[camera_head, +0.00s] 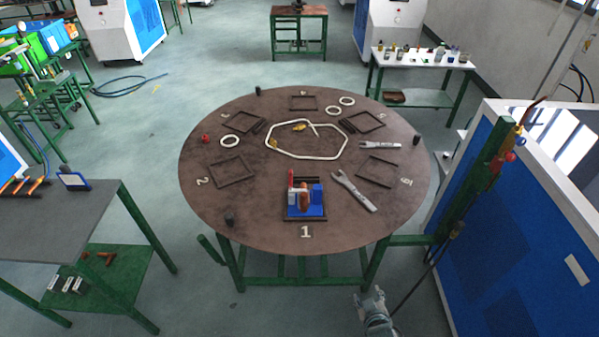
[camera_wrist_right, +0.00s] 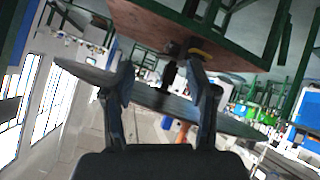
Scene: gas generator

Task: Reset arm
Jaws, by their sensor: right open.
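My right gripper (camera_head: 373,299) is low at the bottom of the head view, in front of the round table and apart from it. In the right wrist view its two fingers (camera_wrist_right: 163,85) are spread with nothing between them. My left gripper is not in view. The round brown table (camera_head: 260,190) carries numbered square frames. A blue block assembly with a red and a copper-coloured part (camera_head: 304,200) sits in the frame at number 1. Two grey wrenches, one of them the larger wrench (camera_head: 354,191), lie to its right.
A white bent tube loop (camera_head: 307,157) and white rings (camera_head: 229,141) lie on the table. A grey-topped bench (camera_head: 60,225) stands at left. A large blue and white machine (camera_head: 500,220) stands close at right. Green table legs (camera_head: 235,265) are near my gripper. Open floor lies in front.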

